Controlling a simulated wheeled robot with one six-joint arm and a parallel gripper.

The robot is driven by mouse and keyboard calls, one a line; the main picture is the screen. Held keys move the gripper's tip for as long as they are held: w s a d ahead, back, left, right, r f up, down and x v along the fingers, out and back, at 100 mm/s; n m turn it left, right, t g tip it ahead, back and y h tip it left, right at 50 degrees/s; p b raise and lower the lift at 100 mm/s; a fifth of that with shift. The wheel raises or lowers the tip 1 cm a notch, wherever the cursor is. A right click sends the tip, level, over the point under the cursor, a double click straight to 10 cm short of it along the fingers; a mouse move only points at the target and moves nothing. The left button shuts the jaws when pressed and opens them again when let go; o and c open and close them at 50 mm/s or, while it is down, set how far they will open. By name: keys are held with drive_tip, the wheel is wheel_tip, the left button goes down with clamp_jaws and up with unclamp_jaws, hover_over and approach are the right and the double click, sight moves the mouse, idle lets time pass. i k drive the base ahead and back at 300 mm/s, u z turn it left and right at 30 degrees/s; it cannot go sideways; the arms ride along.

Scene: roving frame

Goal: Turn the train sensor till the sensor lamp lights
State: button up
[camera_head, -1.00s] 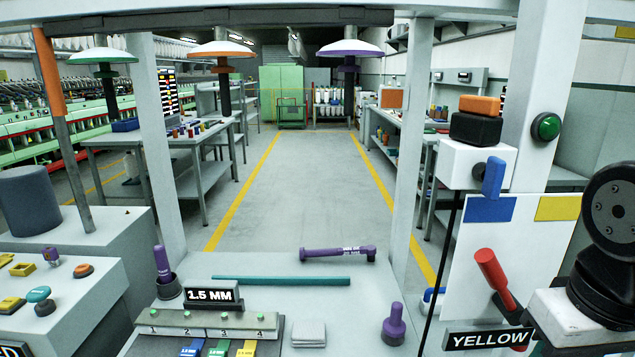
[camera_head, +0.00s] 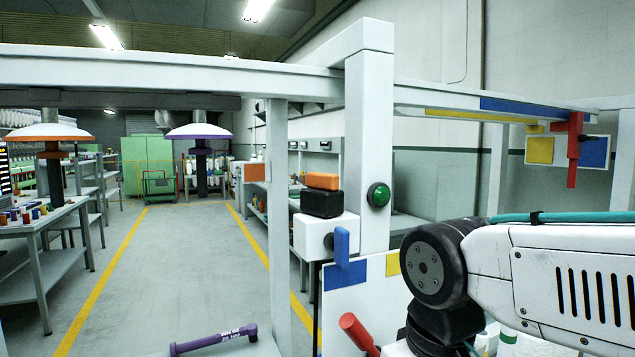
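I see no part labelled as the train sensor. A likely candidate is the black block (camera_head: 322,202) with an orange block (camera_head: 322,181) on top, sitting on a white box (camera_head: 318,236) at the frame post. A blue lever (camera_head: 342,246) sticks out of the box's front. A round green dome (camera_head: 379,194) in a dark ring is on the post to its right; whether it is the sensor lamp, or lit, I cannot tell. My arm's white link and dark joint fill the lower right. My gripper is out of view.
At upper right, a red lever (camera_head: 573,150) hangs before a yellow-and-blue panel (camera_head: 540,150). A purple tool (camera_head: 215,340) lies at the bottom. The aisle beyond is clear.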

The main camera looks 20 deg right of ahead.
sight(323, 197)
drive_tip(key=z, duration=1.6)
drive_tip(key=k, duration=1.05)
drive_tip(key=u, duration=1.5)
drive_tip(key=i, duration=0.55)
drive_tip(key=u, duration=0.05)
